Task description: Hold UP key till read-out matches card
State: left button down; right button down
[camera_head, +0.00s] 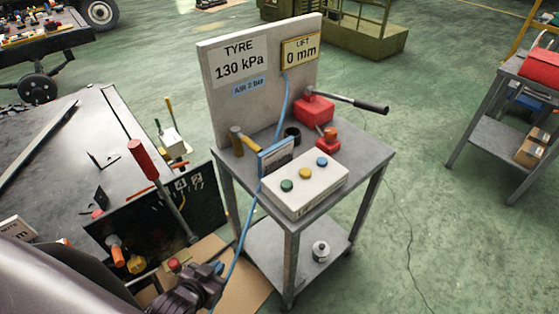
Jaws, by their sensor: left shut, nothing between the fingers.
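A white key box (306,186) lies on a grey trolley (350,172), with a green key (287,185), a yellow key (305,173) and a blue key (322,161) on top. Their lettering is not readable. The upright board (212,80) behind carries a sign TYRE 130 kPa (240,61) and a yellow-framed sign LIFT 0 mm (300,49). A blue-framed panel (276,157) stands behind the box, its text too small to read. A partly cut-off white card (17,229) is at the left edge. My left gripper (214,272) is shut and empty, low and left of the trolley, apart from the keys.
A blue hose (236,250) hangs from the trolley near my left gripper. A red pump with a black handle (314,109) and a small red jack (328,142) stand on the trolley.

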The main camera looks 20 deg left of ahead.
aim_at(286, 185)
jog(key=l+u, duration=0.6)
jog(key=u, duration=0.15)
jog(key=k+l+u, duration=0.15)
jog(key=u, duration=0.2)
